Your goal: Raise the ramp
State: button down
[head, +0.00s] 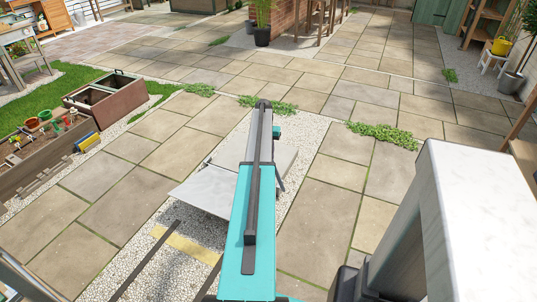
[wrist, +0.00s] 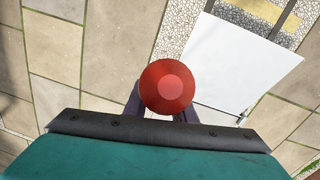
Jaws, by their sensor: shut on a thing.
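A pale grey flat panel, which looks like the ramp (head: 215,190), lies over the gravel strip in the head view, partly hidden behind my arm. In the wrist view the same pale panel (wrist: 240,65) is at the upper right, with a thin rod at its lower edge. My gripper (wrist: 160,113) is shut on a round red knob (wrist: 167,86), in the lower middle of the wrist view. Its dark fingers show on both sides beneath the knob. What the knob is fixed to is hidden. My gripper cannot be made out in the head view.
Two dark rails and a yellow band (head: 186,243) lie on the gravel in front of the panel. A wooden planter bed (head: 40,165) and a brown open box (head: 108,105) stand at the left. Low green plants (head: 384,134) grow between slabs. Paving at the right is mostly clear.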

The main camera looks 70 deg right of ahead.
jog(key=shift+s+d, duration=0.1)
jog(key=shift+s, duration=0.1)
jog(key=c, duration=1.5)
grip_release()
jog(key=shift+w, duration=0.1)
jog(key=r, duration=0.9)
jog(key=w+r, duration=0.1)
jog(key=r, duration=0.3)
jog(key=shift+w+r+b, duration=0.1)
jog(key=shift+r+b, duration=0.25)
jog(key=shift+b, duration=0.05)
